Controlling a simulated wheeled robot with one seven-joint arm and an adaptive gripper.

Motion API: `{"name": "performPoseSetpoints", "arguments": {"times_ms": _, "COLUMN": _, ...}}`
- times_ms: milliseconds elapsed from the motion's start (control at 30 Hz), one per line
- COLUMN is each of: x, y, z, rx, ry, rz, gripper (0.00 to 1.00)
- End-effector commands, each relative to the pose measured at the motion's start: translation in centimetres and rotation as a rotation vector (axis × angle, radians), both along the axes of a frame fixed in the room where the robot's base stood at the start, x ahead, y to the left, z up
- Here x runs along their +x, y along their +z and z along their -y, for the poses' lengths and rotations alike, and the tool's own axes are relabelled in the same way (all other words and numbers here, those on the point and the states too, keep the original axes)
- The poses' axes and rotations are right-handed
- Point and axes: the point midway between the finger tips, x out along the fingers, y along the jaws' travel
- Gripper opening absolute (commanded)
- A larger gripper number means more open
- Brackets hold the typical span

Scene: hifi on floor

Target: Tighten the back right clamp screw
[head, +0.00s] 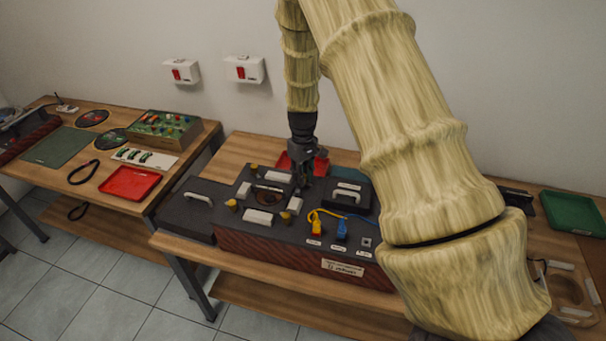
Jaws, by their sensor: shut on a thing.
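The dark unit with brick-red sides (300,257) stands on the wooden table. On its top, white clamp blocks surround a round brown part (268,195). Yellow clamp screws show at the back left (254,168), front left (231,204) and front right (285,217). My gripper (301,186) points straight down at the back right corner of this group, beside the back white block (278,175). It is shut on the back right clamp screw, which its fingers hide. I cannot tell how far the screw is turned.
A yellow plug (317,227) and a blue plug (342,231) with cables stand right of the clamps. A dark lid with a white handle (347,197) lies behind them. A red tray (295,162) is behind my gripper. My arm hides much of the table's right side.

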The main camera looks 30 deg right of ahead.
Motion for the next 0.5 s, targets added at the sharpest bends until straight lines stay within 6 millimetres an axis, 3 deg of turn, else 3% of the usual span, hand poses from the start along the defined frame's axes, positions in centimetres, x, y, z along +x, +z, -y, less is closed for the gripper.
{"name": "performPoseSetpoints", "arguments": {"times_ms": 233, "x": 0.16, "y": 0.13, "z": 0.07, "rx": -0.002, "ry": 0.000, "rz": 0.003, "gripper": 0.00}}
{"name": "performPoseSetpoints", "arguments": {"times_ms": 267, "x": 0.16, "y": 0.13, "z": 0.06, "rx": -0.002, "ry": 0.000, "rz": 0.003, "gripper": 0.25}}
{"name": "performPoseSetpoints", "arguments": {"times_ms": 300, "x": 0.15, "y": 0.13, "z": 0.07, "rx": -0.002, "ry": 0.000, "rz": 0.003, "gripper": 0.32}}
{"name": "performPoseSetpoints", "arguments": {"times_ms": 500, "x": 0.09, "y": 0.08, "z": 0.05, "rx": -0.001, "ry": 0.000, "rz": 0.002, "gripper": 0.32}}
